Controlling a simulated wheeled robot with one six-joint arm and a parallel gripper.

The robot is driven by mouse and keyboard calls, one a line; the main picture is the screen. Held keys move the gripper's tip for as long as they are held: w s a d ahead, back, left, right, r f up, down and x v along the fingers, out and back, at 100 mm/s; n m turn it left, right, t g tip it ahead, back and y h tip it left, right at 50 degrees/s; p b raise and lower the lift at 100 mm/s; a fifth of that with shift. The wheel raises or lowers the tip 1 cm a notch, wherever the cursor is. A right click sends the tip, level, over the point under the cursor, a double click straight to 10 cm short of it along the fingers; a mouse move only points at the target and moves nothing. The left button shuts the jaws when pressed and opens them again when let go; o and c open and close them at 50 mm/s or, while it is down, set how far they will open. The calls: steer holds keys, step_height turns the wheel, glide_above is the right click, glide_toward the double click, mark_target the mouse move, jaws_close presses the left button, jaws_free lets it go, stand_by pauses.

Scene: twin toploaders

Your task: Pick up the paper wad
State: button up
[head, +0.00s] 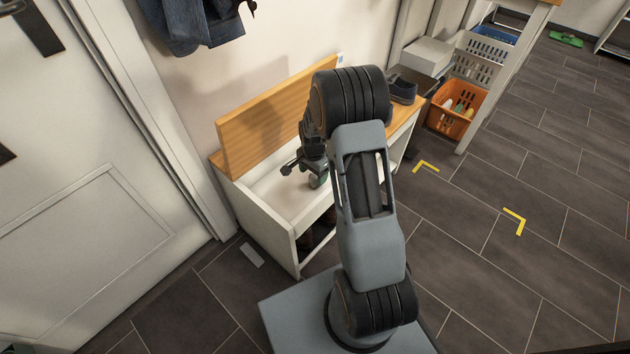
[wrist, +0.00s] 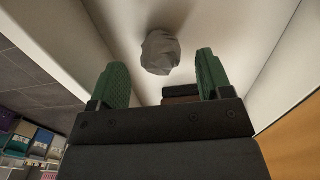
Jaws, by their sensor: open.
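The paper wad (wrist: 160,52) is a pale grey crumpled ball in the wrist view, resting on a light surface. My gripper (wrist: 161,64) has its two green fingers spread wide, one to each side of the wad in the picture. Nothing is between the fingertips in their grasp, and the wad appears just beyond them. In the head view my gripper (head: 301,174) reaches down into the open top of the white bench (head: 257,222). The wad cannot be made out in the head view.
The bench's wooden lid (head: 258,118) stands raised along the wall. A dark shoe (head: 402,91) sits on the bench's right part. A white door (head: 75,190) is at left.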

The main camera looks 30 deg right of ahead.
mark_target(314, 181)
step_height(314, 181, down, 5)
steer(key=shift+r+b, duration=0.1)
steer(key=shift+b, duration=1.1)
steer(key=c, duration=1)
steer(key=shift+r, duration=0.1)
